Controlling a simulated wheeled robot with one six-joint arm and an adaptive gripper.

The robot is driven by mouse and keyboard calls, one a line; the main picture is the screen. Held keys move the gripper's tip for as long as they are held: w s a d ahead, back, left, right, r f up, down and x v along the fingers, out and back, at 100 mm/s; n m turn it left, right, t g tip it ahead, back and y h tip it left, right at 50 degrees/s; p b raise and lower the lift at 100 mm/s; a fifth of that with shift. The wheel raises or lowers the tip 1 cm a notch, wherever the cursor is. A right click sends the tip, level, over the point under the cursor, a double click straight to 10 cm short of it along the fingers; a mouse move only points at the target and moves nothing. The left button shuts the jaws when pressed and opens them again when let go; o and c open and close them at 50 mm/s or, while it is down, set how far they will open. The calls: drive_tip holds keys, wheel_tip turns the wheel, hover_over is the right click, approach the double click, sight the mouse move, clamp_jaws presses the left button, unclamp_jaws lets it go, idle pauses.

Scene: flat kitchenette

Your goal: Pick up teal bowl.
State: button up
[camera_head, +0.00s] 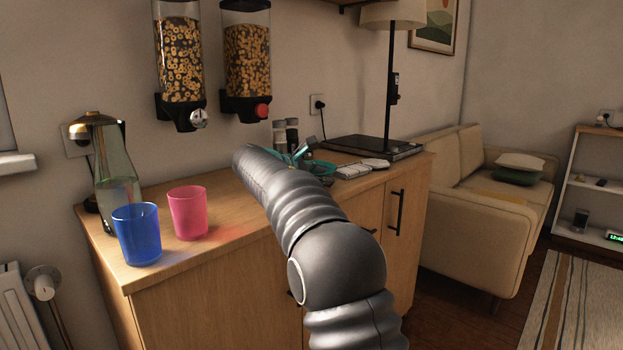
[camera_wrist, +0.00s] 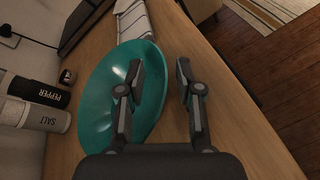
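The teal bowl (camera_wrist: 100,95) stands on the wooden counter and fills the left middle of the wrist view. My gripper (camera_wrist: 161,75) is open, with its two fingers apart. The left finger is over the inside of the bowl and the right finger is over the counter outside it. The bowl's right rim shows between them; I cannot tell how high the fingertips are above it. In the head view, only a teal part of the bowl (camera_head: 322,168) shows behind my arm, and my gripper is mostly hidden there.
Pepper (camera_wrist: 39,90) and salt (camera_wrist: 36,115) shakers stand left of the bowl. A folded striped cloth (camera_wrist: 133,20) lies beyond it. A blue cup (camera_head: 137,235), a pink cup (camera_head: 188,213) and a green bottle (camera_head: 116,175) stand on the counter's left. A lamp (camera_head: 391,80) stands behind.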

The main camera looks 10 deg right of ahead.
clamp_jaws()
drive_tip(key=shift+r, duration=0.1)
idle(0.3)
